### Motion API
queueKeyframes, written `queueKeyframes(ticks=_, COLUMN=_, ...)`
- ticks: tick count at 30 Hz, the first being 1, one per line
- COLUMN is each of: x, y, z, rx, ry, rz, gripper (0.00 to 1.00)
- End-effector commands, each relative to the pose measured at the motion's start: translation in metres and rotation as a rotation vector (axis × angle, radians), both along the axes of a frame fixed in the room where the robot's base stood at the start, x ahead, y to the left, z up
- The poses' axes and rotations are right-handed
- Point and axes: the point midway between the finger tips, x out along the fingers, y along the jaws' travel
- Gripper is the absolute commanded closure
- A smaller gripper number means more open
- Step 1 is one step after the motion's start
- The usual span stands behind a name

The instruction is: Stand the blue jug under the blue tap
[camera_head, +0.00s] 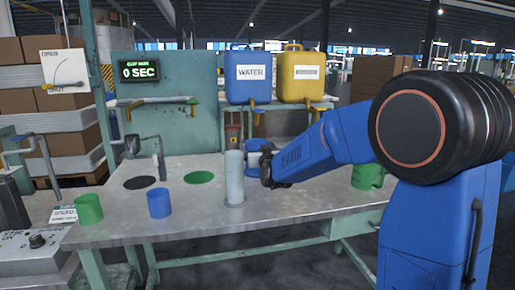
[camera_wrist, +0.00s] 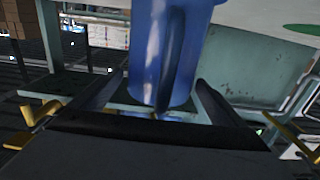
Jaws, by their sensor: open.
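A blue jug (camera_wrist: 165,50) with a handle fills the upper middle of the wrist view, between the two fingers of my gripper (camera_wrist: 155,105). In the head view the dark gripper (camera_head: 270,170) is at the bench's back middle, beside a blue-and-white shape (camera_head: 253,158) that looks like this jug, partly hidden. The fingers are open on either side of the jug; whether they touch it I cannot tell. A blue tank (camera_head: 248,75) marked WATER stands on the shelf, with a yellow tap (camera_head: 252,103) below it. No clearly blue tap shows.
A pale upright cylinder (camera_head: 234,180) stands just left of my gripper. A blue cup (camera_head: 159,204) and a green cup (camera_head: 88,208) stand at the front left. Green (camera_head: 199,177) and black (camera_head: 139,182) discs lie on the bench.

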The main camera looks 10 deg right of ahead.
Motion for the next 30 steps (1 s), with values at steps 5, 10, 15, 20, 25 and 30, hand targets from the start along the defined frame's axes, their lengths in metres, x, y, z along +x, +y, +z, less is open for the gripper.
queueKeyframes(ticks=5, x=-0.032, y=0.0, z=0.001, rx=0.0, ry=-0.001, rz=0.001, gripper=0.06)
queueKeyframes(ticks=10, x=-0.062, y=0.0, z=0.001, rx=0.0, ry=-0.001, rz=0.001, gripper=0.06)
queueKeyframes(ticks=15, x=-0.087, y=0.0, z=0.001, rx=0.001, ry=-0.002, rz=0.001, gripper=0.06)
queueKeyframes(ticks=20, x=-0.101, y=0.0, z=0.001, rx=0.0, ry=-0.001, rz=0.001, gripper=0.06)
queueKeyframes(ticks=25, x=-0.106, y=0.0, z=0.001, rx=-0.001, ry=-0.001, rz=0.001, gripper=0.06)
queueKeyframes(ticks=30, x=-0.106, y=0.0, z=0.001, rx=0.0, ry=-0.001, rz=0.0, gripper=0.06)
